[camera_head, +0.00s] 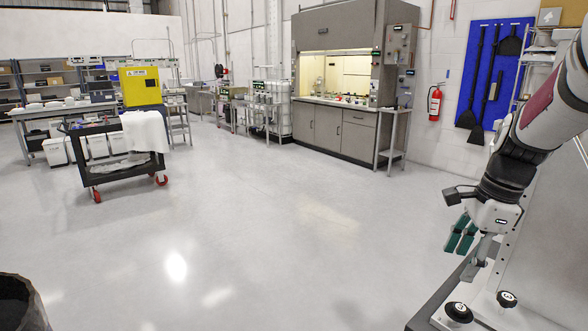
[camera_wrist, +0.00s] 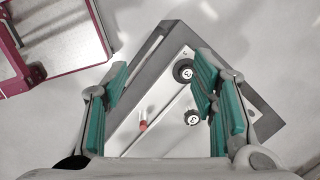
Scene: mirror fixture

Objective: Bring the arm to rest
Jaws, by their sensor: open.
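My gripper (camera_head: 462,236) hangs at the right of the head view, with its teal fingers pointing down over the fixture. In the wrist view my gripper (camera_wrist: 160,85) has its teal fingers spread wide, with nothing held between them. Below it is the fixture's light plate (camera_wrist: 160,75) with a dark border. Two black knobs stand on the plate: one knob (camera_head: 458,312) and another knob (camera_head: 507,299). A small red-tipped cylinder (camera_wrist: 143,127) shows between the fingers in the wrist view. My arm reaches in from the right edge.
A large grey panel (camera_head: 555,235) rises beside the fixture at right. A dark round bin (camera_head: 18,305) is at lower left. A black cart (camera_head: 115,165) with red wheels stands at left. A fume hood (camera_head: 340,85) is at the back. The middle floor is clear.

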